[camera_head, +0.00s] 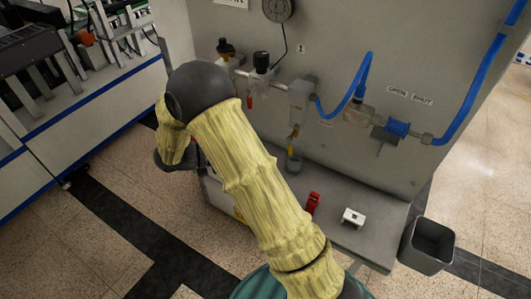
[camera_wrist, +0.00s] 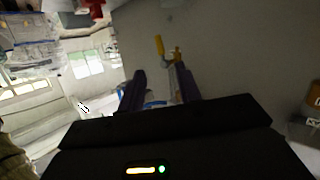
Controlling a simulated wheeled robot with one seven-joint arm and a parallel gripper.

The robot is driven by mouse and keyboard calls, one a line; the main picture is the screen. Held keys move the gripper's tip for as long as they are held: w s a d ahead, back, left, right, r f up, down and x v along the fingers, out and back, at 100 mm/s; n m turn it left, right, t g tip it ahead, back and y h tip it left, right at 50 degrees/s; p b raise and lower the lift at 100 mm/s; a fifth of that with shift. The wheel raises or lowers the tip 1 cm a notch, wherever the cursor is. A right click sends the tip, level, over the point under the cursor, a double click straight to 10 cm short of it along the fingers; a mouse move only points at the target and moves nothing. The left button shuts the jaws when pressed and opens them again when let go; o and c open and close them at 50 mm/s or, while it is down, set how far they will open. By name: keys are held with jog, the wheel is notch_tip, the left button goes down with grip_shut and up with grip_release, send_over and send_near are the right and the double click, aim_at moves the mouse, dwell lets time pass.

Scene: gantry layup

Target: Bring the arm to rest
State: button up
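My arm, in a yellow cloth sleeve with dark joints, reaches up and left across the middle of the head view, in front of the grey panel (camera_head: 350,140). My gripper is mostly hidden behind the arm there. In the wrist view my gripper (camera_wrist: 160,90) shows two dark purple fingers standing apart, with a gap between them. I see nothing clearly held; a small blue and white patch shows in the gap, and I cannot tell what it is. A yellow-handled fitting (camera_wrist: 160,46) shows beyond the fingers, apart from them.
The panel carries a gauge (camera_head: 277,8), valves (camera_head: 262,62) and a blue hose (camera_head: 360,75). Its ledge (camera_head: 370,240) holds a red item (camera_head: 313,203) and a white block (camera_head: 353,217). A grey bin (camera_head: 428,243) stands right. A bench (camera_head: 90,95) stands left, with open floor between.

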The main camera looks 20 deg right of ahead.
jog(key=v, duration=0.2)
jog(key=shift+a+r, duration=0.1)
jog(key=shift+a, duration=0.2)
